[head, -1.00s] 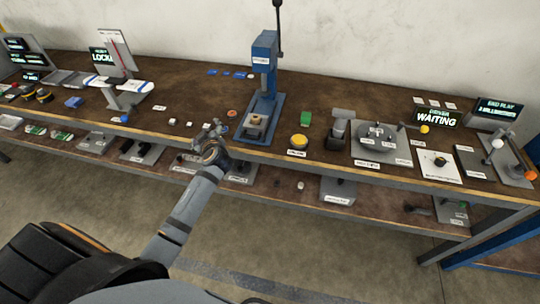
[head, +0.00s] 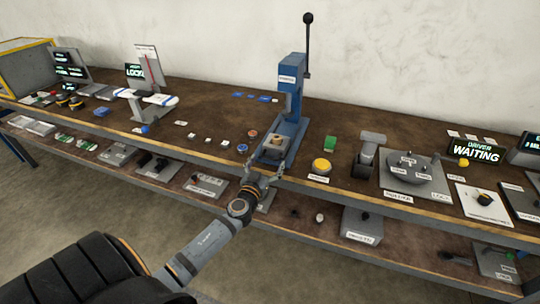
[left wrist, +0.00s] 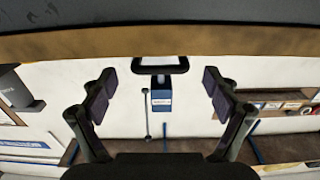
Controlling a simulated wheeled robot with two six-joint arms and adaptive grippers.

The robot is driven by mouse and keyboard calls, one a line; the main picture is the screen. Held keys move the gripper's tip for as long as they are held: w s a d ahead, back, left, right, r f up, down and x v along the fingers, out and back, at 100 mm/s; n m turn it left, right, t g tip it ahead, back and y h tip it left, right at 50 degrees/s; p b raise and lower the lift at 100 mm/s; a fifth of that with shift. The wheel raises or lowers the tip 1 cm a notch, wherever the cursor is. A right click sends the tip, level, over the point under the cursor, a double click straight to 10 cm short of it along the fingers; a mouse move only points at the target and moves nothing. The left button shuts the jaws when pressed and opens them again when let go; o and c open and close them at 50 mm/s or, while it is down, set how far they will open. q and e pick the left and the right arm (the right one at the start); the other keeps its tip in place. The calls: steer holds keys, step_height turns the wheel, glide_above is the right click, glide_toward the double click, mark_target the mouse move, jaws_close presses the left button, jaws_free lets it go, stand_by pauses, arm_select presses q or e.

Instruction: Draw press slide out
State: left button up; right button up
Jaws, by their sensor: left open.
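The blue press (head: 292,88) stands on the bench with its lever up. Its slide (head: 272,151) sits at the foot of the press, by the front edge of the bench. My left gripper (head: 266,170) is open and empty just in front of the slide. A dark loop handle (left wrist: 160,65) shows between and beyond the open fingers of my left gripper (left wrist: 159,84), not gripped. My right gripper is not in view.
A grey round fixture (head: 408,172) stands farther right. Small parts lie to the left. A lower shelf (head: 300,227) with several items runs below the bench edge.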

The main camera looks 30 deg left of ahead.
arm_select(q)
steer(key=shift+x, duration=1.35)
steer(key=c, duration=1.6)
steer(key=shift+s+f, duration=0.15)
steer(key=shift+s, duration=0.05)
steer(key=shift+s+d+b, duration=0.15)
steer(key=shift+s+b, duration=0.3)
steer(key=shift+b, duration=0.2)
